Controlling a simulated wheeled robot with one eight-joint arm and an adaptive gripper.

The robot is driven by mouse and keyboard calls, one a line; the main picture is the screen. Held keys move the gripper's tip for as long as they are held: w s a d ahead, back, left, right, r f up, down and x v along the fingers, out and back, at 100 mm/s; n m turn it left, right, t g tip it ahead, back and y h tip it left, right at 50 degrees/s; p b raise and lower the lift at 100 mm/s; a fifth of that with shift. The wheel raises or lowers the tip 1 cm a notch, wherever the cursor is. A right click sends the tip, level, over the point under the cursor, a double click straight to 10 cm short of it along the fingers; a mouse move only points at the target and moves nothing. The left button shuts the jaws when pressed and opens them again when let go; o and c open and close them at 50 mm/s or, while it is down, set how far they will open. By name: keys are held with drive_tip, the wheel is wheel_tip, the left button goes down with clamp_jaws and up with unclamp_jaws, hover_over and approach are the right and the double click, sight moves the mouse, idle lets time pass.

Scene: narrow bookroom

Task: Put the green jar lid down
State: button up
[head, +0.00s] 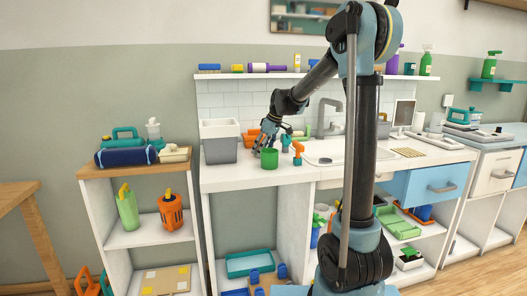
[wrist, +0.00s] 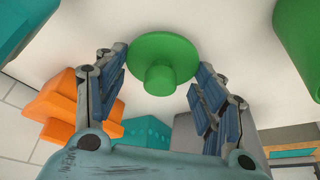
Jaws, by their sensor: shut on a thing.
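The green jar lid (wrist: 182,55) is a round disc with a stubby knob, seen in the wrist view. My gripper (wrist: 160,82) is shut on it, with a ribbed blue finger on each side. White counter surface shows behind the lid; I cannot tell whether it touches the counter. In the head view my gripper (head: 263,148) is low over the left part of the counter, beside a green cup-like jar (head: 269,159). The lid cannot be made out there.
The white counter (head: 225,181) has a grey bin (head: 219,143) left of my gripper and an orange-topped bottle (head: 298,152) to its right. The sink (head: 325,156) is further right. An orange object (wrist: 72,112) and a teal one (wrist: 145,132) show in the wrist view.

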drive_tip(key=o, duration=1)
drive_tip(key=v, duration=1.2)
drive_tip(key=shift+s, duration=0.1)
